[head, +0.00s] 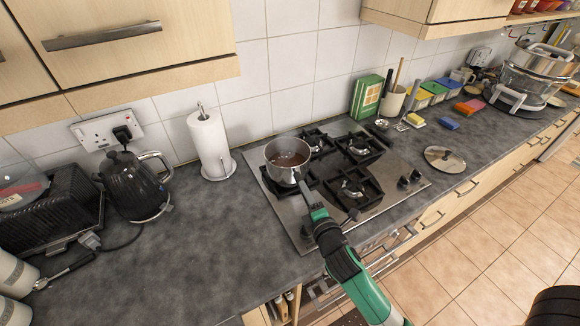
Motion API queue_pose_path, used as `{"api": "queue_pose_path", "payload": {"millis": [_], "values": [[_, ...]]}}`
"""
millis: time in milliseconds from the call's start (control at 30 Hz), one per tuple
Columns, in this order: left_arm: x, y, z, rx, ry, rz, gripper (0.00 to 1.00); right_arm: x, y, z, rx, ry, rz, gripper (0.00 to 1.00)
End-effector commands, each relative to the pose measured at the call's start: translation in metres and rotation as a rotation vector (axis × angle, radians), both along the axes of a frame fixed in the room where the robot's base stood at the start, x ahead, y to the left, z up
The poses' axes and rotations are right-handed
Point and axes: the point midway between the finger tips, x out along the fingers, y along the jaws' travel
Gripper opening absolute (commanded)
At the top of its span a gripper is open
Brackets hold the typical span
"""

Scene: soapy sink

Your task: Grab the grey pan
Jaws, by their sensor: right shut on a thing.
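The grey pan (279,173) sits on the left side of the gas hob, over a burner, with brown liquid inside. Its handle (303,189) points toward the front of the counter. My right gripper (313,207) is at the handle's near end and is shut on it. The fingers are small in this view and partly hidden by the wrist. My left gripper is not in view.
The hob (395,200) has several black burner grates. A paper towel roll (209,146) stands to its left, and a black kettle (134,184) further left.

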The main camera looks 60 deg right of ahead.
Motion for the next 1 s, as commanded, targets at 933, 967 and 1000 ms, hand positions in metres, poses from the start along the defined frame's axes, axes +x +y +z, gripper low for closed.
{"api": "queue_pose_path", "payload": {"millis": [933, 967, 1000], "values": [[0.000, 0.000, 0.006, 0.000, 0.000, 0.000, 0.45, 0.001, 0.000, 0.020, -0.008, -0.012, 0.001, 0.00], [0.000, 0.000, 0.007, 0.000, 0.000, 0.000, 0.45, 0.001, 0.000, 0.024, -0.008, -0.012, 0.003, 0.00], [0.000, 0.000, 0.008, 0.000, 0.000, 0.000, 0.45, 0.001, 0.000, 0.028, -0.009, -0.012, 0.002, 0.00]]}}
